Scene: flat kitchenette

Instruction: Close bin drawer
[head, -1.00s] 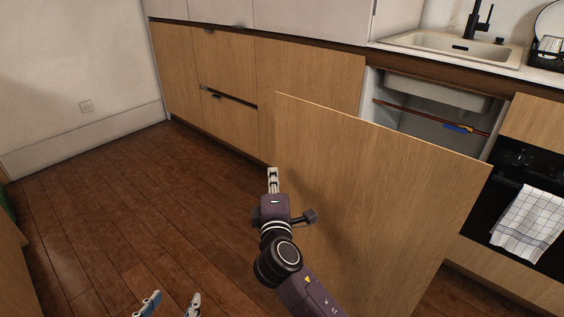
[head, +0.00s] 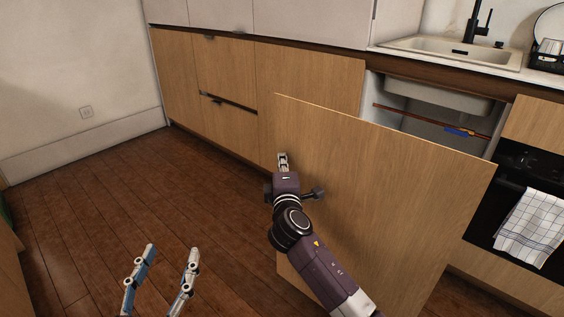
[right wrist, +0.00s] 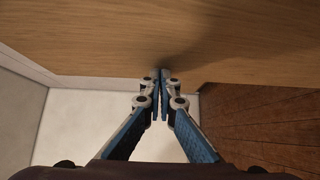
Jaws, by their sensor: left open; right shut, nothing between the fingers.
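The bin drawer's wooden front panel (head: 385,190) stands pulled out below the sink, with the open cabinet space (head: 425,118) showing behind it. My right gripper (head: 283,158) is shut and empty near the panel's left edge. In the right wrist view the gripper's fingertips (right wrist: 161,76) are together, close to the wooden panel (right wrist: 160,35); I cannot tell whether they touch it. My left gripper (head: 170,258) is open and empty above the floor, at the lower left. The inside of the drawer is mostly hidden by the panel.
The oven (head: 518,185) with a checked towel (head: 530,228) stands to the right of the open drawer. The sink (head: 450,50) is above. Closed wooden cabinets (head: 310,100) line the back. The wooden floor (head: 100,190) at the left is clear.

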